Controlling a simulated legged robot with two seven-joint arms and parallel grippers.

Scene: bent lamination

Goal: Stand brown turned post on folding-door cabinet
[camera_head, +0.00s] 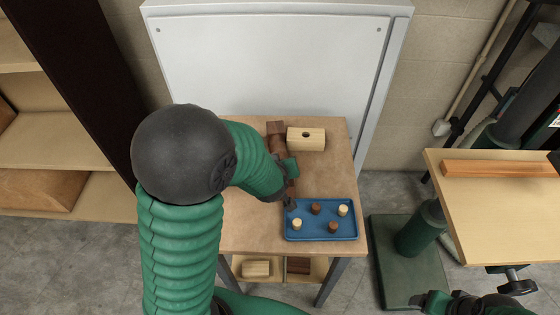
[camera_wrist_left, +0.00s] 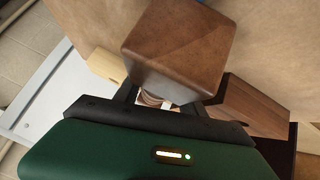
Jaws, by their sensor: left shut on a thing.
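The brown turned post (camera_wrist_left: 178,48) fills the middle of the left wrist view, with its square end block nearest the camera. My left gripper (camera_wrist_left: 165,103) is shut on its narrower turned part, just past that block. I cannot tell whether the post touches the table. A white panelled cabinet (camera_head: 265,55) stands behind the table; I see no folds in its front. My right gripper (camera_head: 428,300) seems to be at the bottom right edge, its jaws unclear.
On the table (camera_head: 255,232) are a pale block with a hole (camera_head: 306,138), a dark brown piece (camera_head: 276,128) and a blue tray (camera_head: 320,232) with several pegs. Blocks lie on the shelf below. A workbench (camera_head: 490,215) with a plank stands right, open shelves (camera_head: 60,145) left.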

